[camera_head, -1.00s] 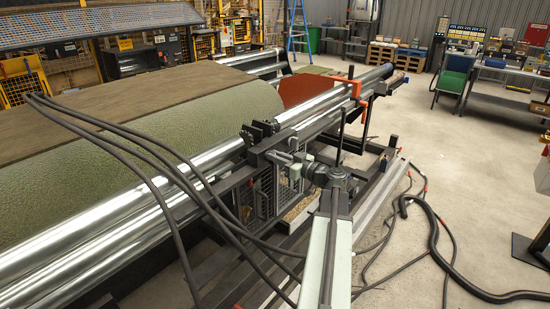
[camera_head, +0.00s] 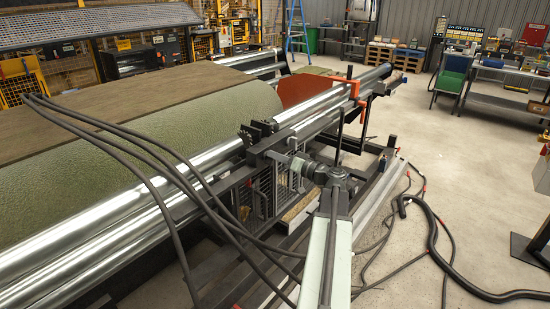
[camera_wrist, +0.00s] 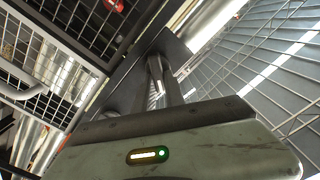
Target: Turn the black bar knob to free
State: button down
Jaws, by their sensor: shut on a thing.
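My gripper (camera_head: 288,160) reaches left from the end of my arm to the dark frame beside the rollers in the head view. In the wrist view, its fingers (camera_wrist: 158,72) point at a dark mounting plate (camera_wrist: 180,52) and are shut on the black bar knob. The knob is mostly hidden between the fingers and is dark against the plate, so its exact angle cannot be told. In the head view the knob is too small and covered to make out.
Wire mesh guards (camera_wrist: 265,60) stand close on both sides of the plate in the wrist view. Black hoses (camera_head: 150,150) arch over the frame at the left. A large green turf roll (camera_head: 200,120) lies behind bright rollers (camera_head: 100,235). The floor at the right holds loose cables.

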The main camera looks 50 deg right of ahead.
jog(key=m, duration=0.7)
jog(key=f+m+b, duration=0.1)
jog(key=m, duration=0.2)
jog(key=shift+d+f+m, duration=0.1)
jog(key=shift+d+m, duration=0.15)
jog(key=shift+m, duration=0.15)
dwell(0.4)
jog(key=c, duration=1.4)
grip_release()
jog(key=s, duration=0.7)
jog(key=shift+s+d, duration=0.35)
jog(key=shift+s, duration=0.05)
jog(key=shift+a, duration=0.1)
